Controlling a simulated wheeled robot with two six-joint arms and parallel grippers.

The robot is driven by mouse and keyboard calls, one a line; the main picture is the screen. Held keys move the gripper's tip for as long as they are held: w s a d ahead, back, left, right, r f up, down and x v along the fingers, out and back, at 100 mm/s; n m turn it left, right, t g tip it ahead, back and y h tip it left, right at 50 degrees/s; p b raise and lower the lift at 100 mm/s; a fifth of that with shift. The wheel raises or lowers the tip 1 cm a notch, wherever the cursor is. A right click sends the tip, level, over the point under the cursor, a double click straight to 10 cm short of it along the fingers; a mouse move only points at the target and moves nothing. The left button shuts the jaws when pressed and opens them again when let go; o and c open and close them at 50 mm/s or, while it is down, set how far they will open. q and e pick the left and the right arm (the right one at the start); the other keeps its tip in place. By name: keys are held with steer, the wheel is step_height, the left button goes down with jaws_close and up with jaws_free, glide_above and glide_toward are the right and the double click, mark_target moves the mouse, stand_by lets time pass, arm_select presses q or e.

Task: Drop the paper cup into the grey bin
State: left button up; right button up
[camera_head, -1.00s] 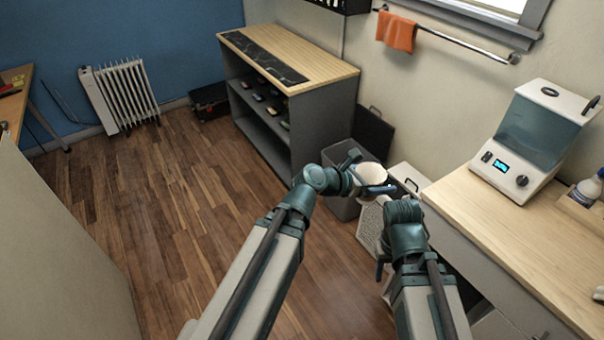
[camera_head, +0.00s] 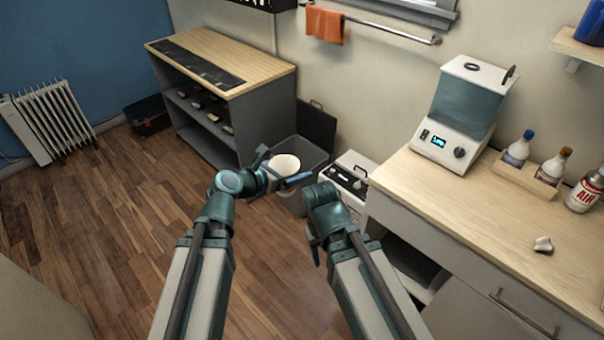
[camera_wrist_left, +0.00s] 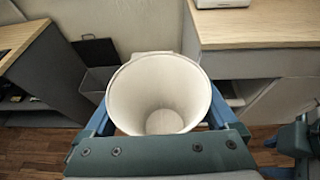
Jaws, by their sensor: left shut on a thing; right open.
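The white paper cup (camera_head: 285,163) is upright with its open mouth facing up, held in my left gripper (camera_head: 282,177). In the left wrist view the empty cup (camera_wrist_left: 162,100) fills the middle, between the blue fingers. The grey bin (camera_head: 313,157) stands on the floor behind the cup, its dark lid (camera_head: 316,128) raised against the wall; the cup and gripper hide part of it. In the left wrist view the bin (camera_wrist_left: 90,80) is beyond the cup, to its left. My right gripper (camera_head: 314,248) hangs low beside the right forearm, open and partly hidden.
A shelf unit (camera_head: 230,110) stands left of the bin. A white box-like appliance (camera_head: 345,180) is right of it. The wooden counter (camera_head: 440,205) at right carries a dispenser (camera_head: 462,112), bottles in a tray and a crumpled scrap (camera_head: 543,244).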

arm_select(q)
steer(key=shift+r, duration=0.1)
step_height(320, 180, up, 6)
steer(key=p, duration=0.6)
steer(key=shift+f, duration=0.3)
steer(key=shift+w, duration=0.1)
